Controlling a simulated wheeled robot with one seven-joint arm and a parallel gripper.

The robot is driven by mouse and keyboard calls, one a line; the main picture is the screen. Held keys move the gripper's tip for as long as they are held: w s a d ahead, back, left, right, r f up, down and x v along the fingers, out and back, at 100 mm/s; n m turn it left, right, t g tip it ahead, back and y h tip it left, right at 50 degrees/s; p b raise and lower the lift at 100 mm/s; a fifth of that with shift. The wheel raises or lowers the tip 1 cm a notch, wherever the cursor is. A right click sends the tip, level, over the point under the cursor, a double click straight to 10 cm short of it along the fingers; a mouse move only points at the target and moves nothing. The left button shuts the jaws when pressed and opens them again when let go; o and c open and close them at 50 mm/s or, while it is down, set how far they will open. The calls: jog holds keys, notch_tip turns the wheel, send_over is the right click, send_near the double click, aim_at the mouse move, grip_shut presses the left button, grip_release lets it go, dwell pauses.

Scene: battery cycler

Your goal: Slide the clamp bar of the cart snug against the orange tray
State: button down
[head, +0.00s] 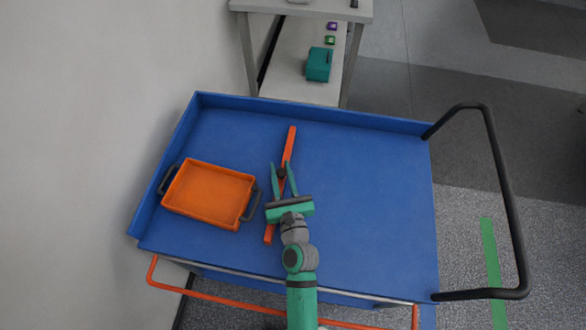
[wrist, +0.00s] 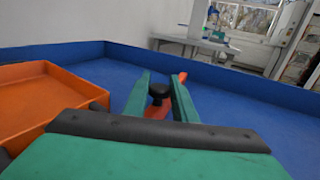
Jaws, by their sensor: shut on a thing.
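The orange tray (head: 208,194) lies on the left part of the blue cart top and has a dark handle at each end. It also shows at the left of the wrist view (wrist: 40,100). The clamp bar (head: 290,145) is a long orange strip to the right of the tray, slightly slanted, with a visible gap between it and the tray's right handle. My gripper (head: 282,172) is over the bar, shut on the bar's black knob (wrist: 159,93). The green fingers stand on either side of the knob. My gripper hides the middle of the bar.
The blue cart (head: 370,200) has a raised rim at the back and left, and its top is clear right of the bar. A black push handle (head: 505,190) is at the right. A pale table (head: 300,85) with a teal box (head: 319,64) stands behind the cart.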

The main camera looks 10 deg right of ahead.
jog(key=shift+w+a, duration=0.2)
jog(key=shift+a, duration=0.5)
jog(key=shift+w+a, duration=0.15)
jog(key=shift+a, duration=0.5)
jog(key=c, duration=1.5)
grip_release()
jog(key=shift+s+d, duration=0.2)
jog(key=shift+s, duration=1.6)
jog(key=shift+s+d, duration=0.25)
jog(key=shift+s, duration=1.55)
jog(key=shift+s+d, duration=0.2)
jog(key=shift+s, duration=1.6)
jog(key=shift+w, duration=0.1)
